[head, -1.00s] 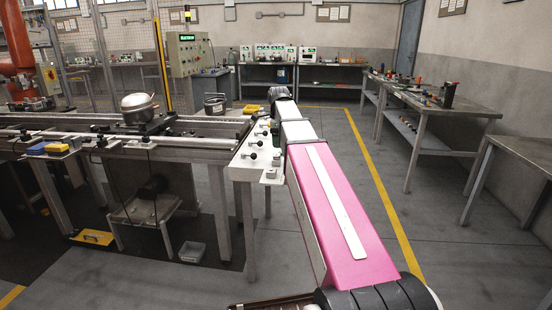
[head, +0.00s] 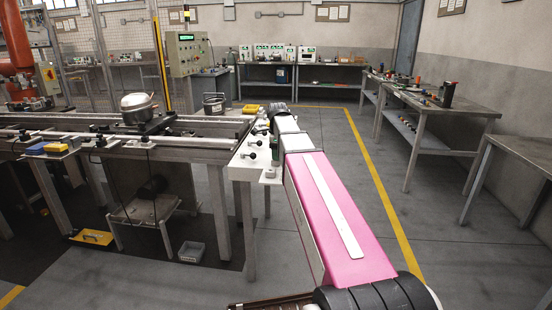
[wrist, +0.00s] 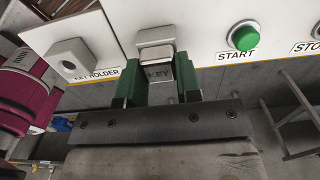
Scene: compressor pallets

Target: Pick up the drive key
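The drive key (wrist: 158,70) is a small grey block marked KEY, at the upper middle of the wrist view in front of a white panel. My gripper (wrist: 158,62) has its two green fingers on either side of the key, one left and one right. Thin gaps seem to show between the fingers and the key, so it looks open around it. The key holder (wrist: 72,58), a grey block with a round knob or hole, is on the panel to the left. In the head view my arm mostly hides the gripper and I cannot make out the key.
A green START button (wrist: 243,36) is on the panel right of the key. In the head view, the white panel table (head: 243,172) with several black knobs stands beside the conveyor (head: 190,142), which carries a compressor (head: 138,107). Floor right of my arm is open up to the benches.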

